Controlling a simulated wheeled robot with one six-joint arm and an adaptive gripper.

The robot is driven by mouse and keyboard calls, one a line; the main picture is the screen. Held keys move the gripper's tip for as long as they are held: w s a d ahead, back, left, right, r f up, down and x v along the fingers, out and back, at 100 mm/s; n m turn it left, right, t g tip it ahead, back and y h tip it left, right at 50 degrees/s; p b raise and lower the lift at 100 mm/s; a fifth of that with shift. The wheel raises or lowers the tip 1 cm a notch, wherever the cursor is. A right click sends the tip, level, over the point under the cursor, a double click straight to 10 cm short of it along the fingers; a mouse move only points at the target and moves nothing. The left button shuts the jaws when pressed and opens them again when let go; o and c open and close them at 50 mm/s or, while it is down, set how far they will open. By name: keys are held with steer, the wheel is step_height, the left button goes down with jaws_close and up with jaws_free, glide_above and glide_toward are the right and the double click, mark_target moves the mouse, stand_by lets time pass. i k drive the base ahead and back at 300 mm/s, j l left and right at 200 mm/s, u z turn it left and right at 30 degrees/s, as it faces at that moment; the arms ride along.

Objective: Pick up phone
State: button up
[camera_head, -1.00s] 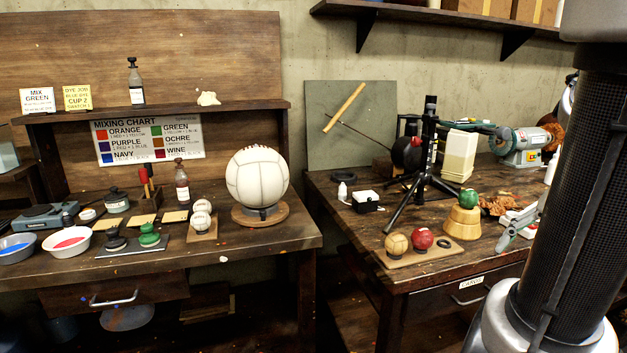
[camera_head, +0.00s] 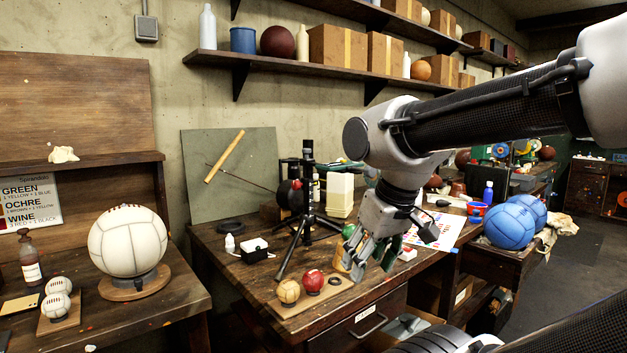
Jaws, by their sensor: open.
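I cannot make out a phone for certain. A black tripod (camera_head: 308,200) stands on the right-hand workbench (camera_head: 236,262) with a dark upright part at its top, too small to identify. My gripper (camera_head: 372,258) hangs fingers-down over the front part of this bench, right of the tripod, and is open with nothing seen between its fingers. My gripper and arm hide part of the bench, including most of a wooden stand with a green ball (camera_head: 348,231).
A small tan ball (camera_head: 288,291) and a red ball (camera_head: 313,280) sit on a board near the bench's front edge. A white box (camera_head: 254,250) lies left of the tripod. A cream container (camera_head: 340,194) stands behind. Blue balls (camera_head: 510,226) are at right.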

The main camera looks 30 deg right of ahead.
mark_target(336, 166)
steer(key=z, duration=0.75)
steer(key=i+l+u, duration=0.2)
steer(key=l, duration=0.2)
steer(key=i+l+u, duration=0.25)
steer(key=l, duration=0.15)
